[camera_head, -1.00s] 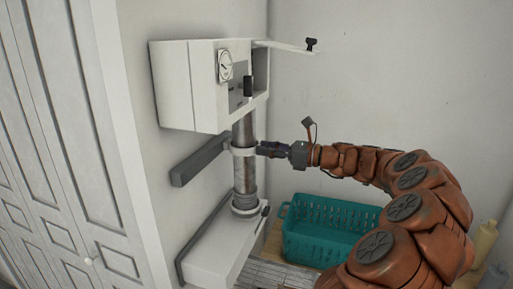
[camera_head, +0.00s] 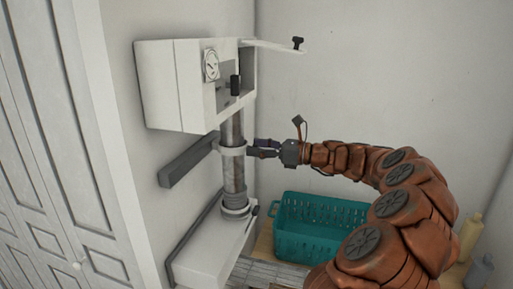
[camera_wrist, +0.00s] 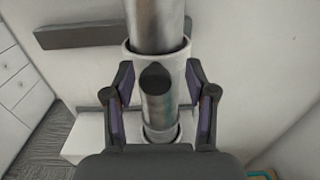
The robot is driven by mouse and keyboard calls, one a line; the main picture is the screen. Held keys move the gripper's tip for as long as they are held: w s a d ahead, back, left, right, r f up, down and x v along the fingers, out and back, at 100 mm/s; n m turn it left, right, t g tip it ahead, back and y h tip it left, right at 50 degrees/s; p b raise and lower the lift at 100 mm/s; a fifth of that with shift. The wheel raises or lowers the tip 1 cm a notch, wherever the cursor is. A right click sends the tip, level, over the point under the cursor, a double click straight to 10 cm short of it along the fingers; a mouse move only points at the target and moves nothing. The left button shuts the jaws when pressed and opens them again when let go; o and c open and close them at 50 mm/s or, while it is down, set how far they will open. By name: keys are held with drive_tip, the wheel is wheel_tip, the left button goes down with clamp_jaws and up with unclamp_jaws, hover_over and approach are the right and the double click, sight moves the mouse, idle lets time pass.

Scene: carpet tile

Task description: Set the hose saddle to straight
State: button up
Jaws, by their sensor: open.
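The hose saddle, a white collar (camera_head: 231,150), sits around the grey upright hose (camera_head: 233,172) between the upper cabinet and the lower box. In the wrist view the collar (camera_wrist: 179,62) is in the upper middle, with a dark round knob (camera_wrist: 155,77) pointing at the camera. The hose also shows in the wrist view (camera_wrist: 155,27), above and below the collar. My gripper (camera_head: 260,148) is just right of the collar. In the wrist view my gripper (camera_wrist: 160,105) is open, with one purple-padded finger on each side of the hose and knob. I cannot tell whether the fingers touch anything.
A white cabinet (camera_head: 163,85) with a dial (camera_head: 211,65) is above, its flap (camera_head: 275,45) sticking out right. A dark bar (camera_head: 187,163) is on the wall behind. A white box (camera_head: 205,258) is below. A teal basket (camera_head: 315,228) and bottles (camera_head: 470,235) stand right.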

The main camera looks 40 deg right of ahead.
drive_tip(key=v, duration=1.1)
drive_tip(key=shift+s, duration=0.25)
drive_tip(key=s+a+f+n+g, duration=0.15)
drive_tip(key=a+n+g, duration=0.5)
drive_tip(key=a, duration=1.05)
drive_tip(key=s+a+f+n+g, duration=0.1)
drive_tip(key=a+f+n+g, duration=0.4)
drive_tip(key=a, duration=1.2)
drive_tip(key=s+a+f+n+g+h, duration=0.2)
drive_tip(key=s+a+f+n, duration=0.1)
drive_tip(key=s+n, duration=0.25)
drive_tip(key=s+a+f+n+g+h, duration=0.2)
drive_tip(key=s+a+f+n, duration=0.15)
drive_tip(key=s+n, duration=0.2)
drive_tip(key=s+d+f+n+h, duration=0.3)
drive_tip(key=s, duration=0.3)
drive_tip(key=s+d+f+n+h, duration=0.2)
drive_tip(key=s+f+n+h, duration=0.1)
drive_tip(key=s, duration=0.4)
drive_tip(key=shift+d+g+h, duration=0.3)
drive_tip(key=shift+d+g, duration=0.1)
drive_tip(key=shift+g, duration=0.05)
